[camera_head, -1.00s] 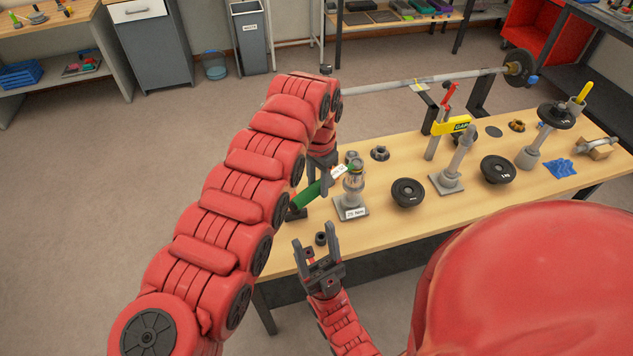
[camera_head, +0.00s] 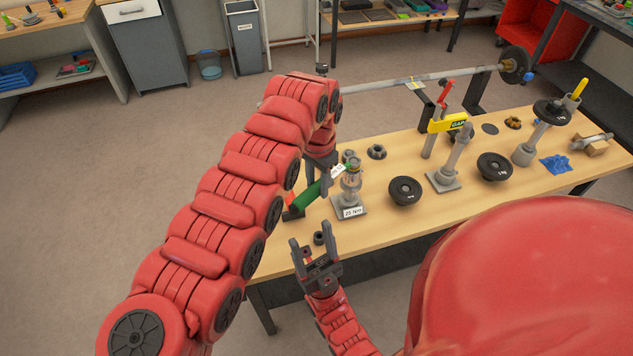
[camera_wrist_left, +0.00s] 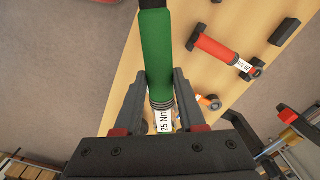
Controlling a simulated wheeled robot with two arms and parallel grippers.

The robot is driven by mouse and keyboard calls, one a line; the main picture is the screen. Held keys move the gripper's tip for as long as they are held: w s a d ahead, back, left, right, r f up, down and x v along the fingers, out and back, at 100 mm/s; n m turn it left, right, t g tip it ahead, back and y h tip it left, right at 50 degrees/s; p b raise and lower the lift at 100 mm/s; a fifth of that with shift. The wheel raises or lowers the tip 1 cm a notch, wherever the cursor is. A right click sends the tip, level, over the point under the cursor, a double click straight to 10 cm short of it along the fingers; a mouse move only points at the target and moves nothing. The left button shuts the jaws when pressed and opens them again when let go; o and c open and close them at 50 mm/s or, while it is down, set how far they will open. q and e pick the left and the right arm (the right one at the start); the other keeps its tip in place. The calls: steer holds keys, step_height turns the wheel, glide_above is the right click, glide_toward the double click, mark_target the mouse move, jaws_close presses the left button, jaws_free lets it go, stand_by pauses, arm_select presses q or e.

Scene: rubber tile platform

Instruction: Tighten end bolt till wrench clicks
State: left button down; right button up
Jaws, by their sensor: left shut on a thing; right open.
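A wrench with a green handle (camera_head: 308,196) and a white label lies across the top of a grey post (camera_head: 351,190). The post's base bears a "25 Nm" sign (camera_head: 353,212). In the left wrist view the green handle (camera_wrist_left: 157,55) runs between the fingers, its "25 Nm" band near them. My left gripper (camera_head: 325,180) is shut on this wrench; my arm partly hides it. The left gripper also shows in its wrist view (camera_wrist_left: 165,105). The bolt under the wrench head is too small to make out. My right gripper (camera_head: 311,238) is open and empty at the table's front edge.
A red-handled wrench (camera_wrist_left: 215,50) lies on the table beside the green one. A long bar (camera_head: 430,79) spans the back.

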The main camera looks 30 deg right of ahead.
arm_select(q)
steer(key=shift+b, duration=0.55)
stand_by(0.7)
steer(key=shift+s+r, duration=0.1)
steer(key=shift+r, duration=0.25)
stand_by(0.7)
steer(key=shift+r+b, duration=0.35)
steer(key=shift+r, duration=0.15)
stand_by(1.4)
steer(key=shift+r, duration=0.2)
stand_by(0.4)
steer(key=shift+r+p, duration=1.05)
steer(key=shift+r, duration=0.95)
